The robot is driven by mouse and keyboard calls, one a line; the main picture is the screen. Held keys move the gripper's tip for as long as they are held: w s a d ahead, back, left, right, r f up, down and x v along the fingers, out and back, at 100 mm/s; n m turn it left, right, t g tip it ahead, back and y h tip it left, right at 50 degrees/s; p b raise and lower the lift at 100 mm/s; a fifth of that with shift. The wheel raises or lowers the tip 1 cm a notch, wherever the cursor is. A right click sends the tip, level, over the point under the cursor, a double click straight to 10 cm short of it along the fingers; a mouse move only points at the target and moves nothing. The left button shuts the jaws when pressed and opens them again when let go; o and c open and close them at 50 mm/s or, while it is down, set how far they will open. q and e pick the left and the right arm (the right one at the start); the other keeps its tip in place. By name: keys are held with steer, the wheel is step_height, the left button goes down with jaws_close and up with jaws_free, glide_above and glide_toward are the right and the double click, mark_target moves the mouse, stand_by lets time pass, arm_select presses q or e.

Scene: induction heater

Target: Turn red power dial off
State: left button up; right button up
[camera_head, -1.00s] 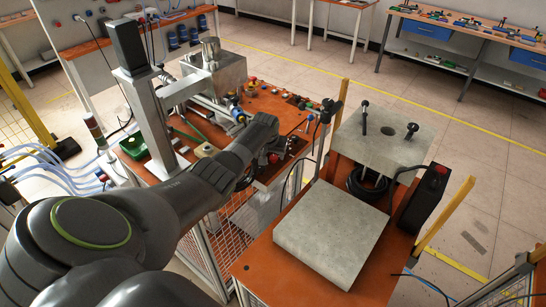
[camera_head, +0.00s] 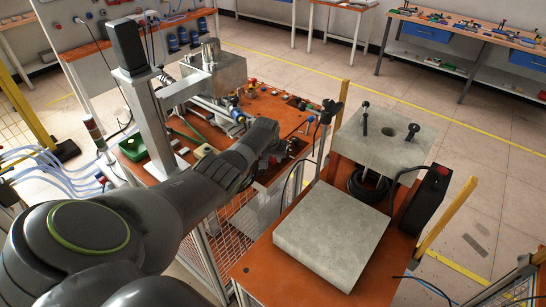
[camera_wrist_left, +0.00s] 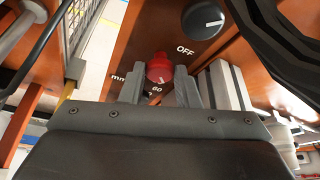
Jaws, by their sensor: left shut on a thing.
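The red power dial (camera_wrist_left: 159,68) is on the orange panel in the left wrist view. My left gripper (camera_wrist_left: 160,84) reaches it with one grey finger on each side and is shut on it. A black knob (camera_wrist_left: 203,19) with a white pointer line sits above and to the right, beside the printed word OFF. In the head view my left gripper (camera_head: 274,158) is at the front edge of the orange workbench (camera_head: 263,105), and the wrist hides most of the dial. My right gripper is not in view.
An orange cart with a grey slab (camera_head: 332,236) stands to the right, with a grey block (camera_head: 383,138) behind it. A dark post (camera_head: 325,115) and cable stand near the wrist. A metal column (camera_head: 152,120) rises at the left of the bench.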

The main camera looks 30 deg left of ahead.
arm_select(q)
steer(key=shift+n, duration=0.3)
steer(key=n, duration=0.1)
steer(key=n+y, duration=0.1)
steer(key=shift+w+d+n+g, duration=0.1)
steer(key=shift+d+n+g, duration=0.1)
steer(key=shift+n+g, duration=0.1)
steer(key=n+y+b, duration=0.1)
steer(key=n+b, duration=0.1)
steer(key=shift+w+f+n+g, duration=0.1)
steer(key=shift+f+n+g, duration=0.05)
steer(key=shift+n+g, duration=0.25)
steer(key=n+g+b, duration=0.1)
steer(key=n+b, duration=0.2)
steer(key=b, duration=0.1)
steer(key=n+g+y+b, duration=0.1)
steer(key=n+b, duration=0.2)
steer(key=b, duration=0.1)
steer(key=shift+w+d+f, duration=0.1)
steer(key=shift+w+d, duration=0.05)
steer(key=shift+w, duration=0.05)
steer(key=shift+r+n+g+b, duration=0.2)
steer(key=shift+n+g+b, duration=0.1)
steer(key=shift+n+b, duration=0.55)
steer(key=o, duration=1)
